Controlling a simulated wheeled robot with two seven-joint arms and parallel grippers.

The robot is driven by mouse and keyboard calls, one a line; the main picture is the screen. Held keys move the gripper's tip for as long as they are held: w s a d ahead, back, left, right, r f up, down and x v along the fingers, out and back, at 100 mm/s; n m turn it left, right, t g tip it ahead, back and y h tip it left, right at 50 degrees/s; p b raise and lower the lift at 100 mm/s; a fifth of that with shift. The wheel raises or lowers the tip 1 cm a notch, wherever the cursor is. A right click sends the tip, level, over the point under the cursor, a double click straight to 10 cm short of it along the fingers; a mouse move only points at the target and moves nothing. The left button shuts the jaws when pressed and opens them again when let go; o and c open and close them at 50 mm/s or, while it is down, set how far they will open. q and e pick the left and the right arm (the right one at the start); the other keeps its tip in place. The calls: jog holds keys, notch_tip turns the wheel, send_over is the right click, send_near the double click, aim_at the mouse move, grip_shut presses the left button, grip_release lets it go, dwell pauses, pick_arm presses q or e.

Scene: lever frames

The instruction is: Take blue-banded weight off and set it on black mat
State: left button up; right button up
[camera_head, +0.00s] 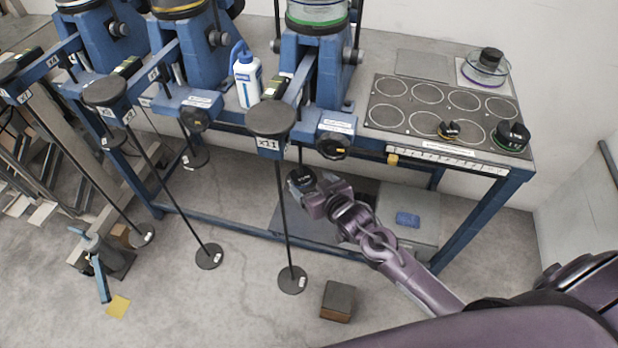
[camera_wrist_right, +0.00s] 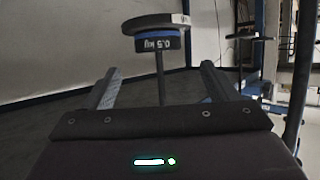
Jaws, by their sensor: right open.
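The blue-banded weight (camera_wrist_right: 156,38), marked 0.5 kg, shows in the right wrist view ahead of the fingers, with a thin stem running from it. In the head view a dark round weight (camera_head: 299,178) at the gripper's tip appears to be the same one, below the bench's front edge; its band is hard to see there. My right gripper (camera_head: 312,193) is open beside it, and the two fingers in the wrist view (camera_wrist_right: 162,84) are apart with the stem seen between them. The black mat (camera_head: 394,94) with white circles lies on the bench's right end. My left gripper is out of view.
On the mat sit a green-banded weight (camera_head: 512,136) and a small yellow-banded one (camera_head: 448,130); several circles are bare. A purple-banded item (camera_head: 485,65) stands behind. Blue lever frames (camera_head: 318,75), a white bottle (camera_head: 246,80) and tall rods (camera_head: 281,220) crowd the left.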

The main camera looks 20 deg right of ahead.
aim_at(301, 166)
jog(key=x, duration=0.7)
jog(key=shift+f, duration=0.45)
jog(key=shift+d, duration=0.1)
jog(key=c, duration=1.1)
jog(key=shift+r, duration=0.1)
jog(key=shift+c, duration=0.5)
jog(key=shift+r, duration=0.1)
notch_tip(301, 166, up, 3)
jog(key=shift+w+r, duration=0.1)
jog(key=shift+r, duration=0.1)
jog(key=s+d, duration=0.3)
jog(key=s, duration=1.4)
jog(key=shift+s+d, duration=0.2)
jog(key=shift+s, duration=0.2)
